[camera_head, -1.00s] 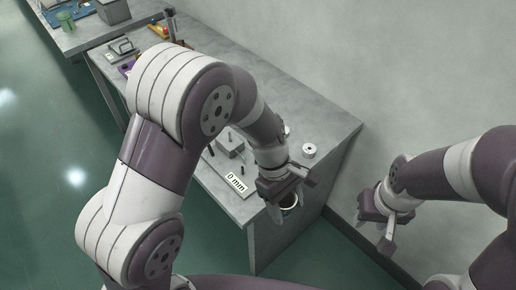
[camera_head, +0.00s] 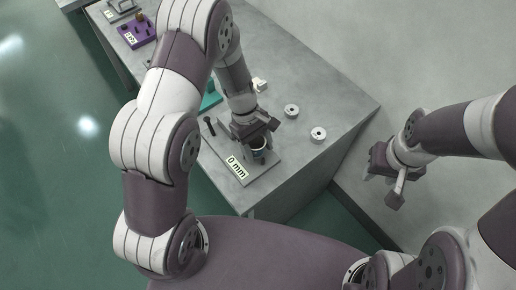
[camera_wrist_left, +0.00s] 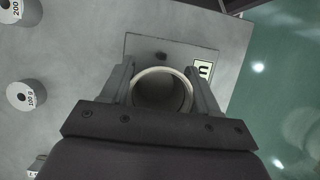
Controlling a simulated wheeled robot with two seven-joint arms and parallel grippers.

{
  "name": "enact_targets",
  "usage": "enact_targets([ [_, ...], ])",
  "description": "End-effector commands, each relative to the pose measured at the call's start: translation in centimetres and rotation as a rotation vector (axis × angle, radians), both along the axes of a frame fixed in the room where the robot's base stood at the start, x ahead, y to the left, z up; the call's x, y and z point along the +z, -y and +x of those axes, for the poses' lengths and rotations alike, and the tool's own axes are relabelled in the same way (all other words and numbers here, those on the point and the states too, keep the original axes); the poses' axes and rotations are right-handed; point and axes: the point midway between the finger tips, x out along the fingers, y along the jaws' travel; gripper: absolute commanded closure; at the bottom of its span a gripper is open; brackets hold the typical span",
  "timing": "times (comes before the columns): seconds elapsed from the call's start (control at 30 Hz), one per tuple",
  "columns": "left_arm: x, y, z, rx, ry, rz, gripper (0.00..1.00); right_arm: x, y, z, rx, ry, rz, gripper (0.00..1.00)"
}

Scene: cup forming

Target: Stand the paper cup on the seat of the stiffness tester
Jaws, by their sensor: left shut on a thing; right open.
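The paper cup (camera_head: 259,144) is in my left gripper (camera_head: 256,150), over the grey plate of the tester with the "0 mm" label (camera_head: 237,167). In the left wrist view the cup's pale round rim (camera_wrist_left: 162,71) shows between the two fingers of my left gripper (camera_wrist_left: 162,82). The cup looks upright. The tester plate (camera_wrist_left: 140,45) lies beyond it; the cup and gripper hide the seat. I cannot tell whether the cup's base touches anything. My right gripper (camera_head: 383,182) is open and empty, off the table to the right.
Two round metal weights (camera_head: 291,111) (camera_head: 318,134) stand on the table right of the tester; the left wrist view shows them marked "200" (camera_wrist_left: 13,9) and "100 g" (camera_wrist_left: 25,95). A dark post (camera_head: 209,126) stands at the tester's left. A purple block (camera_head: 137,33) lies farther back.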

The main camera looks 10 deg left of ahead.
Motion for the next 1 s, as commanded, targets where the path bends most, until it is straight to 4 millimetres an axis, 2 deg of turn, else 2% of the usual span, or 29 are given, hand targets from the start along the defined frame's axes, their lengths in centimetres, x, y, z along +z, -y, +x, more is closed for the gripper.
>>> enact_targets([
  [0.03, -0.9, 0.0, -0.1, 0.001, -0.004, -0.001, 0.68, 0.1, 0.0, 0.0, 0.0, 0.0, 0.0, 0.57],
  [0.13, -1.9, 0.0, 0.0, 0.0, -0.001, 0.0, 0.68, 0.1, 0.0, 0.0, 0.0, 0.0, 0.0, 0.57],
  [0.47, -2.4, 0.1, 0.0, 0.0, 0.001, -0.001, 0.68, -0.2, 0.0, 0.0, 0.0, 0.0, 0.0, 0.57],
  [0.5, -2.4, 0.1, 0.0, 0.0, 0.001, -0.001, 0.36, -0.2, 0.0, 0.0, 0.0, 0.0, 0.0, 0.57],
  [0.57, -2.3, 0.1, 0.0, 0.0, 0.001, -0.001, 0.17, -0.1, 0.0, 0.0, 0.0, 0.0, 0.0, 0.57],
  [0.6, -2.3, 0.1, 0.0, 0.0, 0.001, -0.001, 0.14, -0.1, 0.0, 0.0, 0.0, 0.0, 0.0, 0.57],
  [0.87, -2.1, 0.1, 0.0, 0.0, 0.001, -0.001, 0.14, 0.0, 0.0, 0.0, 0.0, 0.0, 0.0, 0.57],
  [1.0, -0.5, -0.4, 0.5, 0.003, 0.005, -0.001, 0.14, 0.1, 0.0, 0.0, 0.0, 0.0, 0.0, 0.57],
])
